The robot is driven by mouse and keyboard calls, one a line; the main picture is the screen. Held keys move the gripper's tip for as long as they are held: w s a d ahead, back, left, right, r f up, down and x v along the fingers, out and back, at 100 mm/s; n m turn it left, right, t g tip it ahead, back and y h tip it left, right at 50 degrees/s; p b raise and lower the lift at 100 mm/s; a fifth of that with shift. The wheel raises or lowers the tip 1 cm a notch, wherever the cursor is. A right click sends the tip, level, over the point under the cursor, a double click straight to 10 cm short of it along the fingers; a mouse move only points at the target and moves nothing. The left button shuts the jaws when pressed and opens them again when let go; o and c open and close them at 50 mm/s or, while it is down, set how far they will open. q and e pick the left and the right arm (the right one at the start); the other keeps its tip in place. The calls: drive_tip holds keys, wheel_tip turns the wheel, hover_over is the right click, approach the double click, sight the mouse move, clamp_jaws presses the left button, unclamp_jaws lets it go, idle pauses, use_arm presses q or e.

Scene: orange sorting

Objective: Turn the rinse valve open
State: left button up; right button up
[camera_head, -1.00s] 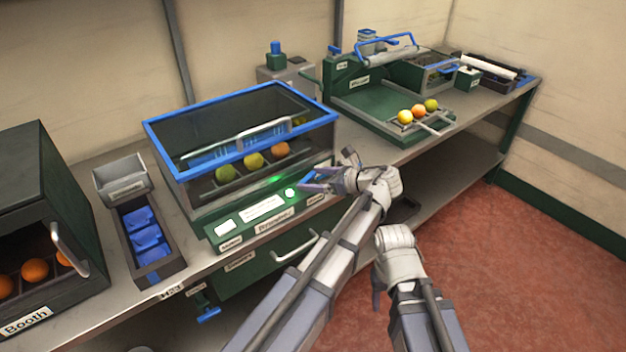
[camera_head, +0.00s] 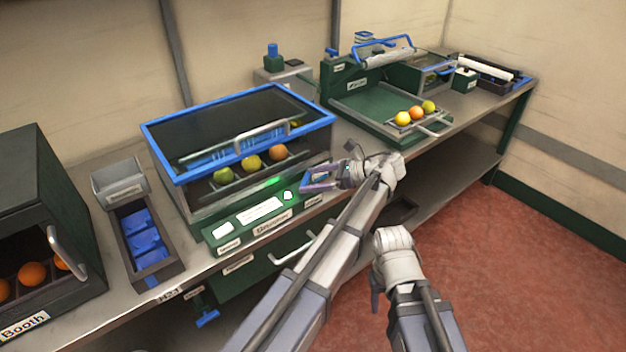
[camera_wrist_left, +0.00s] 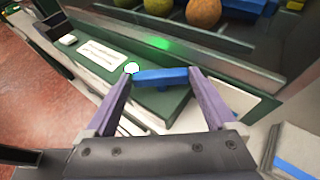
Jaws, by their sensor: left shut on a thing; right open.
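The rinse valve appears to be the blue lever (camera_head: 317,178) at the right end of the green front panel (camera_head: 255,222) of the blue-rimmed machine. My left gripper (camera_head: 312,181) is at this lever. In the left wrist view the blue lever (camera_wrist_left: 162,77) spans between my two purple fingertips, which are shut on it. The lever's base is partly hidden. My right gripper (camera_head: 376,288) hangs low in front of the bench, open and apart from everything; its fingertips are hard to make out.
The machine's glass tank has a blue rim (camera_head: 235,165) and holds several fruits. A drawer handle (camera_head: 293,253) juts out below the panel. Another blue valve handle (camera_head: 207,319) hangs under the bench. A tray with fruit (camera_head: 425,122) stands farther right. The floor (camera_head: 520,240) is clear.

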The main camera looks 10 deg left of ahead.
use_arm(q)
drive_tip(key=o, duration=1.1)
drive_tip(key=shift+c, duration=0.2)
drive_tip(key=shift+s, duration=0.1)
